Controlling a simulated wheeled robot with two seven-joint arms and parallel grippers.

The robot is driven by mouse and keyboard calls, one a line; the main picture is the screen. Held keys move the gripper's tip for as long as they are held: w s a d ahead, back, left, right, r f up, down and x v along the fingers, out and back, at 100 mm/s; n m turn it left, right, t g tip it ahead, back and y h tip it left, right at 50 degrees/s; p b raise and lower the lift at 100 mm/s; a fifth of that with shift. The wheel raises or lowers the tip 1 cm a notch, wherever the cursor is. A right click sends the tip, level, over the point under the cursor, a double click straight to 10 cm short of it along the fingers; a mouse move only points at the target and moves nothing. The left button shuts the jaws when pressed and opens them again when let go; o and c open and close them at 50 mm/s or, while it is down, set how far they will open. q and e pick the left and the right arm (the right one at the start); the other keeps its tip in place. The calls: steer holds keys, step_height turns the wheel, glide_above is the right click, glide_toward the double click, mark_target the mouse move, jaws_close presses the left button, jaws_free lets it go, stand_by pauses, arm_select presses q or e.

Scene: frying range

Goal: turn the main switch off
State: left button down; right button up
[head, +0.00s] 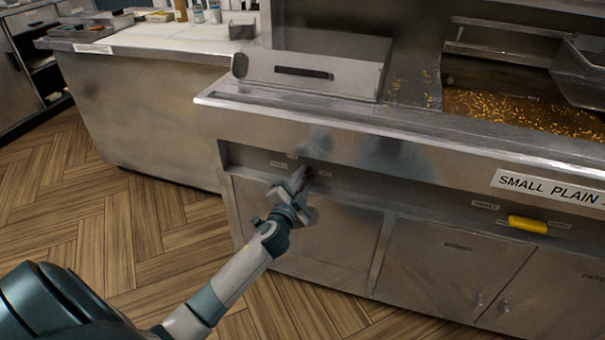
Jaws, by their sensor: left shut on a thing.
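My left gripper (299,176) reaches to the recessed control strip on the front of the steel frying range (390,155). Its jaws are at a small dark control among little labels, near the strip's left end, and are shut on it. I take this control to be the main switch, but the gripper hides most of it, and its position cannot be read. My right gripper is not in view.
A yellow handle (528,224) sits on the same strip at the right. Cabinet doors (450,272) are below. A fryer pan (520,112) with crumbs is on top. A steel counter (150,110) stands left; the wooden floor (70,210) is clear.

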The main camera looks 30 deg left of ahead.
arm_select(q)
steer(key=m, duration=0.2)
steer(key=shift+d+f+m+p, duration=0.2)
steer(key=shift+f+m+p, duration=0.05)
steer(key=shift+m+p, duration=0.15)
steer(key=m, duration=0.2)
steer(key=f+m, duration=0.1)
steer(key=m, duration=0.1)
steer(key=shift+m+p, duration=0.3)
steer(key=shift+m, duration=0.1)
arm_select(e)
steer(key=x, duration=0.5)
arm_select(q)
steer(key=c, duration=1.6)
jaws_free()
steer(key=shift+c, duration=0.2)
steer(key=v, duration=1.7)
steer(key=shift+s+b, duration=0.2)
steer(key=shift+b, duration=0.2)
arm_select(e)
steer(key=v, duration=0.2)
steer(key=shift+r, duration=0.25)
